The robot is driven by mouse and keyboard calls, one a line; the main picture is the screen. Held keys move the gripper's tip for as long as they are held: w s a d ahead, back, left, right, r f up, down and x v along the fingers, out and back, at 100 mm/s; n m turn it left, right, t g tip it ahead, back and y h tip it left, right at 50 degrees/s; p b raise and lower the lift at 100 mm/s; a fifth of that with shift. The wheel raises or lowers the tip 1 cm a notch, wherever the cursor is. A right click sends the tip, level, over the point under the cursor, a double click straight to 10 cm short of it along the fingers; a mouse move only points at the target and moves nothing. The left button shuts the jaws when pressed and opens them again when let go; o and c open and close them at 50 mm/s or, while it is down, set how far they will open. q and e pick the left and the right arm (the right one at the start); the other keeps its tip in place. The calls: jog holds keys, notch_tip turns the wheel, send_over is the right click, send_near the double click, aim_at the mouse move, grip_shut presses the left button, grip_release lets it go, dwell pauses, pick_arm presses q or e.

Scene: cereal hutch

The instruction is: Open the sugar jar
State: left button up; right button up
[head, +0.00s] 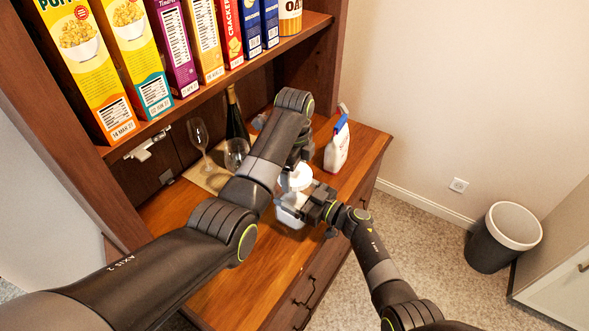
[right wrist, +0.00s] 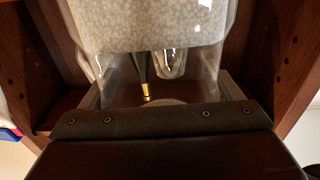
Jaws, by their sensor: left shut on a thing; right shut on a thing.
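The sugar jar (head: 289,212) is a pale jar on the wooden counter in the head view. In the right wrist view, which looks upside down, its clear glass wall shows white grainy sugar (right wrist: 150,25) with clear glass beyond. My right gripper (head: 304,208) is shut on the jar's body from the right. A round white lid (head: 300,178) is above the jar. My left gripper (head: 296,163) comes down from above and is shut on the lid; its fingers are mostly hidden by its own wrist. I cannot tell whether lid and jar still touch.
A white bottle with a blue and red top (head: 337,148) stands right of my left wrist. Wine glasses (head: 199,137) and a dark bottle (head: 235,118) stand behind on the left. Cereal boxes (head: 130,45) fill the shelf above. A bin (head: 503,237) stands on the floor at right.

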pick_arm(q)
jog(key=n, duration=0.6)
jog(key=shift+n, duration=0.3)
jog(key=n, duration=1.2)
jog(key=shift+r+n, duration=0.1)
jog(key=shift+n, duration=0.3)
jog(key=n, duration=1)
jog(key=shift+n, duration=0.4)
jog(key=n, duration=0.4)
jog(key=shift+n, duration=0.4)
jog(key=n, duration=0.4)
jog(key=shift+n, duration=0.4)
jog(key=n, duration=0.3)
jog(key=shift+w+r, duration=0.1)
jog(key=shift+r, duration=0.2)
